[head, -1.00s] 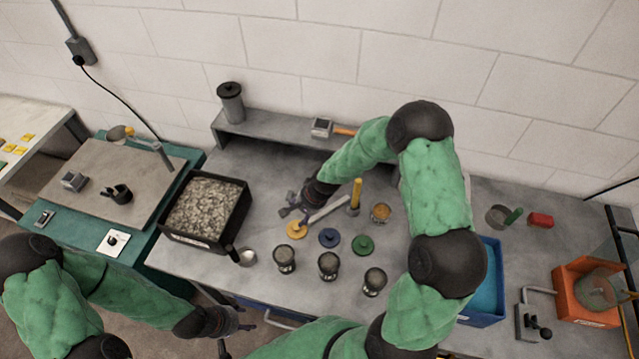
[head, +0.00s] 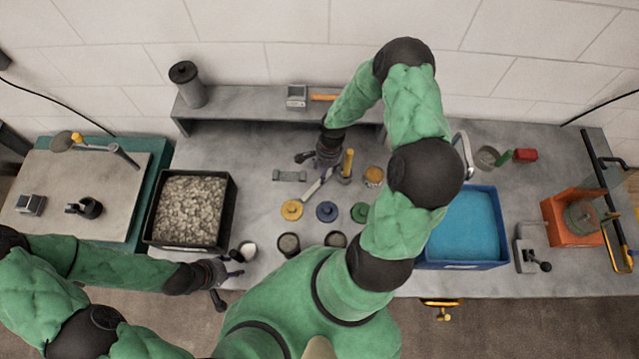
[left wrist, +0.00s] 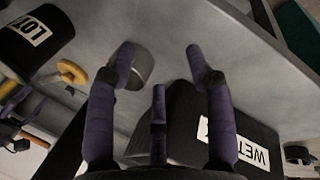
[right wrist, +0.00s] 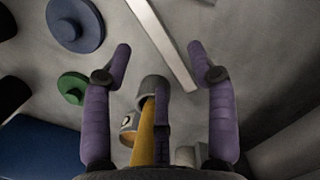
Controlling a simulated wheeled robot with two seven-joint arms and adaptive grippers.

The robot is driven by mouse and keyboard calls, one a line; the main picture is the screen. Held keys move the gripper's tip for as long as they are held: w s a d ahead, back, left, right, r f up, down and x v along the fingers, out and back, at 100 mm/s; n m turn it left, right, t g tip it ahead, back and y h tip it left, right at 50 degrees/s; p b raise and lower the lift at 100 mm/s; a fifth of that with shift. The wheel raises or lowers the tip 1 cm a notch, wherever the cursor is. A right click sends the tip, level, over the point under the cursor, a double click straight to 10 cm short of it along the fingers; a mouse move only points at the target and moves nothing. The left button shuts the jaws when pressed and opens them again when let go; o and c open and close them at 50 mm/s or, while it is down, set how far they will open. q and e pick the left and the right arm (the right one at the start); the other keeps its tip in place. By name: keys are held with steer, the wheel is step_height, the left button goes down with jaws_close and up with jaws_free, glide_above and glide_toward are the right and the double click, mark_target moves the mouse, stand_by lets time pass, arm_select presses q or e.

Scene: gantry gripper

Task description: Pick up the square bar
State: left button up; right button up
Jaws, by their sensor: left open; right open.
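The square bar (head: 316,185) is a pale grey, straight bar lying on the grey bench in the head view. In the right wrist view the bar (right wrist: 164,42) runs diagonally just beyond and between my open fingertips; nothing is gripped. My right gripper (head: 320,160) is above the bench at the far end of the bar, partly hidden by its own wrist. It also shows in the right wrist view (right wrist: 158,62). My left gripper (head: 230,284) is open and empty at the front bench edge, by a small metal cup (head: 246,251), far from the bar.
A yellow-handled tool (head: 347,161) stands close right of the bar. Yellow (head: 291,209), blue (head: 327,211) and green (head: 360,212) discs lie in front. A grey bracket (head: 290,176) lies left. A gravel bin (head: 233,205) and blue tub (head: 507,238) flank the area; a raised shelf (head: 240,112) is behind.

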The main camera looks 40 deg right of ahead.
arm_select(q)
steer(key=shift+f+b, duration=1.2)
steer(key=shift+f, duration=0.1)
arm_select(e)
steer(key=shift+s+a+f, duration=0.1)
steer(key=shift+a+f, duration=0.15)
steer(key=shift+f, duration=0.65)
steer(key=shift+s+a+f, duration=0.1)
steer(key=shift+a+f, duration=0.2)
steer(key=shift+f, duration=0.55)
steer(key=shift+s+a+f, duration=0.1)
steer(key=shift+a+f, duration=0.15)
steer(key=shift+f, duration=0.65)
jaws_close()
